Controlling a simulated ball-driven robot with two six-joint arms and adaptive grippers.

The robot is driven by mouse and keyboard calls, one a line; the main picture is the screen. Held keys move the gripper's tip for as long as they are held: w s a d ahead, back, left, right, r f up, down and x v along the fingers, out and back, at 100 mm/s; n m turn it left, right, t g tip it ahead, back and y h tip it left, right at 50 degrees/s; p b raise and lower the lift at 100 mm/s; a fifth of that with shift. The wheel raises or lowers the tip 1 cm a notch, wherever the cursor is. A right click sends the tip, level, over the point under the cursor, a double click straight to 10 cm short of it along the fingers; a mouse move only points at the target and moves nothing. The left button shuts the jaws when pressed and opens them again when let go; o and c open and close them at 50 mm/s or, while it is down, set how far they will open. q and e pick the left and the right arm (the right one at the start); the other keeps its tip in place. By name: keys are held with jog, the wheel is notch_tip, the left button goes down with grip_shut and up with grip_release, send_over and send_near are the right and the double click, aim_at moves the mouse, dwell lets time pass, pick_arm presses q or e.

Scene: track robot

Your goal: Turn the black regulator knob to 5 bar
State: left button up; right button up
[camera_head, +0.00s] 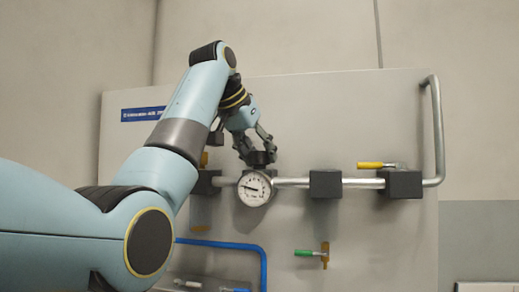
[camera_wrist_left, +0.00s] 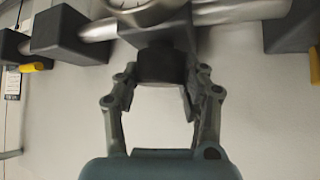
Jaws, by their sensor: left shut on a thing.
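The black regulator knob (camera_head: 262,157) sits on top of the regulator, just above the round white gauge (camera_head: 255,188) on the pipe. The gauge needle points to the left; I cannot read its value. My left gripper (camera_head: 257,148) comes from above and is shut on the knob. In the left wrist view, the fingers of the left gripper (camera_wrist_left: 160,80) stand on both sides of the black knob (camera_wrist_left: 161,66). The gauge (camera_wrist_left: 145,10) shows at the top edge there, partly cut off. My right gripper is not in view.
A metal pipe (camera_head: 292,183) runs across the grey panel through dark blocks (camera_head: 325,184). A yellow-handled valve (camera_head: 371,165) is on the right, a green-handled valve (camera_head: 304,253) lower down. A blue pipe (camera_head: 228,245) is at lower left.

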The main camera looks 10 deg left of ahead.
pick_arm(q)
jog(key=m+h+p, duration=0.1)
jog(key=m+g+h+p, duration=0.1)
jog(key=m+p, duration=0.1)
jog(key=shift+r, duration=0.25)
jog(key=m+g+h+p, duration=0.1)
jog(key=m+p, duration=0.1)
jog(key=m, duration=0.1)
jog(key=shift+g+h, duration=0.4)
jog(key=m+g+h+p, duration=0.1)
jog(key=m, duration=0.1)
jog(key=shift+f+m+g, duration=0.1)
jog(key=shift+m+g, duration=0.2)
jog(key=shift+f+m+g+h, duration=0.1)
jog(key=shift+m+g+h, duration=0.3)
jog(key=shift+m+g, duration=1.1)
jog(key=shift+m, duration=0.3)
jog(key=o, duration=1.2)
jog(key=v, duration=0.7)
jog(key=shift+a, duration=0.15)
